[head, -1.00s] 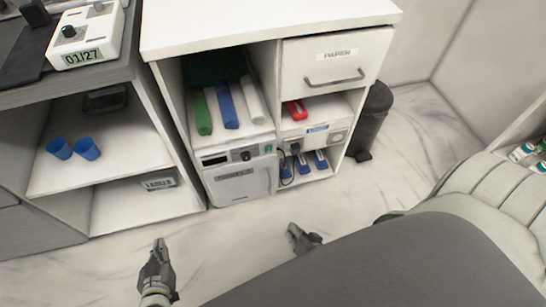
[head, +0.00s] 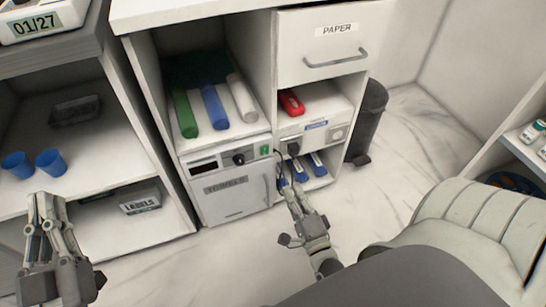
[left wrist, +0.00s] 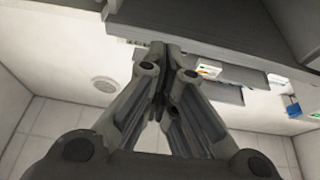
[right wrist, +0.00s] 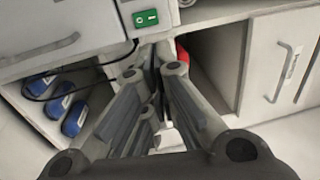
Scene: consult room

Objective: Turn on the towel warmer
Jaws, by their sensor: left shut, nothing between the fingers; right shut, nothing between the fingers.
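The towel warmer (head: 232,205) is a white box labelled TOWELS in the lower left of the white cabinet. Its front has a dark display, a black knob (head: 239,159) and a green switch (head: 265,150) at the upper right. The switch also shows in the right wrist view (right wrist: 146,18), beyond and slightly left of the fingertips. My right gripper (head: 283,187) is shut and empty, below the switch near the warmer's right edge; I cannot tell whether it touches anything. My left gripper (head: 45,200) is shut and empty, in front of the left shelf unit.
Rolled green, blue and white towels (head: 213,106) lie above the warmer. A box with a plug and cable (head: 294,147) and blue items (head: 316,163) are to its right. Blue cups (head: 50,163) stand on the left shelf. A padded chair (head: 462,225) is at the right.

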